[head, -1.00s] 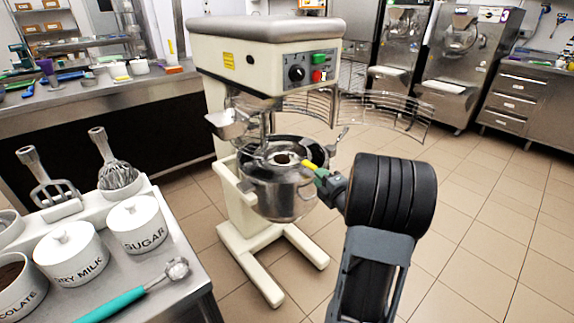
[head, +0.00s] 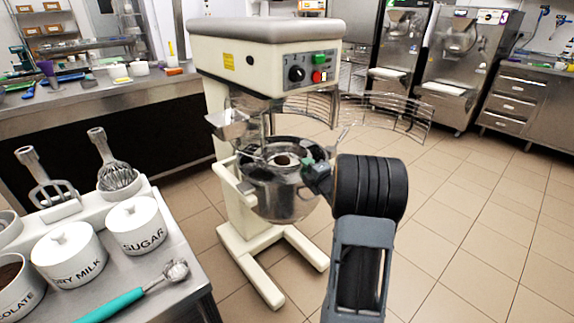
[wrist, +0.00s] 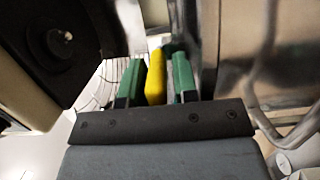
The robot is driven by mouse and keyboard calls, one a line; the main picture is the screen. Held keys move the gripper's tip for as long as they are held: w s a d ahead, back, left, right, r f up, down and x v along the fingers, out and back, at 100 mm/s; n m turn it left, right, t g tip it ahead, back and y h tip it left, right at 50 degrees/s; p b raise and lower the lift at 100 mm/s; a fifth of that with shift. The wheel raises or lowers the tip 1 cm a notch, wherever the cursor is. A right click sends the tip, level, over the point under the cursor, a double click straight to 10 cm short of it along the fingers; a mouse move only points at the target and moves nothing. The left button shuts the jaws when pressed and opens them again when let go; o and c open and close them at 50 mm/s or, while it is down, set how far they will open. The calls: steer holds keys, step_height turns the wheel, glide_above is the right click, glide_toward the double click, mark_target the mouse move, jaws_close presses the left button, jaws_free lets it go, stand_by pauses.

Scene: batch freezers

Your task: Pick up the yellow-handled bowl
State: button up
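The yellow handle (wrist: 156,78) of the bowl stands between the two green fingers of my gripper (wrist: 158,70) in the wrist view. The fingers are apart, with a narrow gap visible beside the handle, so my gripper is open around it. In the head view a small pale bowl with brown contents (head: 284,159) shows inside the mixer's steel bowl (head: 275,195). My gripper (head: 312,170) is at that steel bowl's right rim. My wrist hides the yellow handle there, and how it joins the small bowl is hidden.
The mixer (head: 265,55) stands over its steel bowl, with a wire guard (head: 385,105) swung out to the right. A metal table (head: 165,265) at left holds white canisters, whisks and a teal-handled scoop (head: 145,292). The tiled floor at right is clear.

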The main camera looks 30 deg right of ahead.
jaws_close()
steer(key=shift+r, duration=0.1)
stand_by(0.3)
steer(key=shift+r, duration=0.1)
